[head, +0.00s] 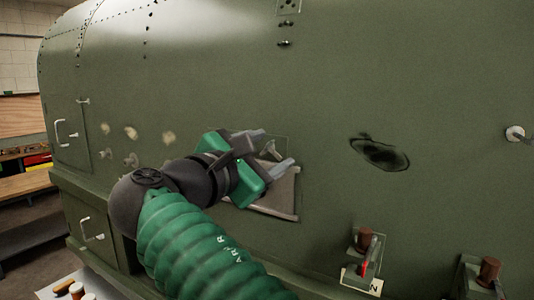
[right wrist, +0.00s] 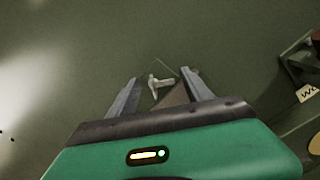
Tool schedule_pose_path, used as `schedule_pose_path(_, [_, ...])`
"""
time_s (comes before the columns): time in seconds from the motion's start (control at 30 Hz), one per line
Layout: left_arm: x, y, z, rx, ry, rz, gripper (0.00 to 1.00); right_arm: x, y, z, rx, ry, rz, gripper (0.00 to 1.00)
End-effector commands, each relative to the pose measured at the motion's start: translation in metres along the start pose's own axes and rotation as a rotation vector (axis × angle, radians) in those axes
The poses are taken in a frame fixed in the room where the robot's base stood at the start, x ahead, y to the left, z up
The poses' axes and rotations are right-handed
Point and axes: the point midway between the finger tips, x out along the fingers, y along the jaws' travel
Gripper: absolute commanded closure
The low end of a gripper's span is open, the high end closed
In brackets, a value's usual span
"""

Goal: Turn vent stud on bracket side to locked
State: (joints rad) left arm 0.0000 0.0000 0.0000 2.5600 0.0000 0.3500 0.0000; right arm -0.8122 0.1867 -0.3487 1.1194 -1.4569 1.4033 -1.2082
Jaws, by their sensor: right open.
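A pale wing-shaped stud (head: 270,150) stands out from the green fuselage skin, at a small square vent panel with a grey flap (head: 284,198) below it. In the right wrist view the stud (right wrist: 158,86) lies between my fingertips, its wing tilted. My right gripper (head: 277,148) is open, one finger on either side of the stud; I cannot tell whether they touch it. It also shows in the right wrist view (right wrist: 161,78). Two similar studs (head: 131,160) sit further left on the skin. My left gripper is not in view.
A bracket with a brown cylinder and red handle (head: 364,262) juts out at lower right; a second bracket (head: 487,272) is beside it. A dark oval opening (head: 380,153) is right of the gripper. A white handle (head: 65,131) and a workbench (head: 24,186) are at left.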

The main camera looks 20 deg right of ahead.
Motion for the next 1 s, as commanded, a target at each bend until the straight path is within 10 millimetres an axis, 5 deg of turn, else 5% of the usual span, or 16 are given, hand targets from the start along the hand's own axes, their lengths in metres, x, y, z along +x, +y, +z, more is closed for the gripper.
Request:
schedule_pose_path(0.17, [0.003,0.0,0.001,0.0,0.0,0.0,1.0,-0.017,0.0,-0.001,0.001,0.002,0.004,0.42])
schedule_pose_path(0.7, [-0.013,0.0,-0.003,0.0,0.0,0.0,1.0,-0.155,0.003,-0.001,-0.002,0.002,0.001,0.42])
schedule_pose_path(1.0, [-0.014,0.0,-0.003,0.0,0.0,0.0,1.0,-0.167,0.0,-0.002,-0.001,0.0,-0.001,0.42])
